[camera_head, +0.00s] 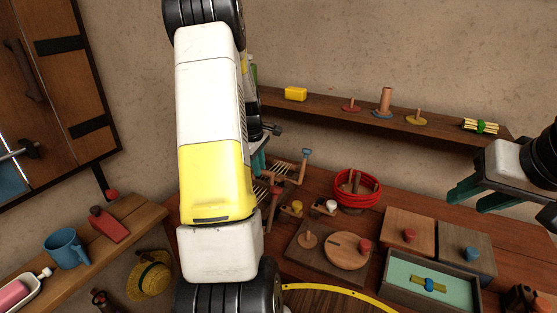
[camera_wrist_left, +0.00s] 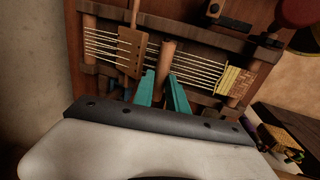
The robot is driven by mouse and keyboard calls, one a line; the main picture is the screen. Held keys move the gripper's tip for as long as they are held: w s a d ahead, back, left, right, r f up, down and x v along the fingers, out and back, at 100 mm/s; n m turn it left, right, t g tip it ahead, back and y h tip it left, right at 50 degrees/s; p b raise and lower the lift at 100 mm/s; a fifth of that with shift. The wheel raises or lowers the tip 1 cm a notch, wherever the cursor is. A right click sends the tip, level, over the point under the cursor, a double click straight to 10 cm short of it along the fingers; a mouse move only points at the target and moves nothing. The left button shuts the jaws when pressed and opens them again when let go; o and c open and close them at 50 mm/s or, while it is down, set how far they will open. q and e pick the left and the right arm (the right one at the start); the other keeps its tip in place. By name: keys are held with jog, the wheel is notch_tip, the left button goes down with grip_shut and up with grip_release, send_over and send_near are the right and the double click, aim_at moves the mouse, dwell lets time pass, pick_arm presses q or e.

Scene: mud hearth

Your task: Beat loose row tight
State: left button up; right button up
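The loom frame (camera_wrist_left: 185,22) fills the upper left wrist view, with pale warp threads (camera_wrist_left: 195,68) across it. A tan woven band (camera_wrist_left: 234,81) lies at the right end of the threads. A brown wooden comb (camera_wrist_left: 130,48) stands on the threads at the left. My left gripper (camera_wrist_left: 161,76) has its teal fingers on either side of a round wooden rod (camera_wrist_left: 163,62), beside the comb; contact is unclear. In the head view my left arm hides much of the loom (camera_head: 285,178). My right gripper (camera_head: 472,197) is open and empty at the right.
A red coil (camera_head: 372,190) stands right of the loom. Boards with knobs (camera_head: 346,250) and an open green-lined box (camera_head: 440,290) lie on the bench. A shelf (camera_head: 350,118) with small items runs along the wall. A blue mug (camera_head: 66,248) is at left.

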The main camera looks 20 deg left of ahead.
pick_arm(q)
grip_shut()
dwell(1.0)
jog(key=s, duration=0.7)
jog(key=shift+a, duration=0.25)
jog(key=o, duration=0.6)
grip_release()
jog(key=shift+s+r, duration=0.25)
jog(key=shift+r, duration=1.05)
jog(key=shift+s+r, duration=0.2)
jog(key=shift+r, duration=1.05)
jog(key=shift+s+r, duration=0.25)
jog(key=shift+r, duration=1.05)
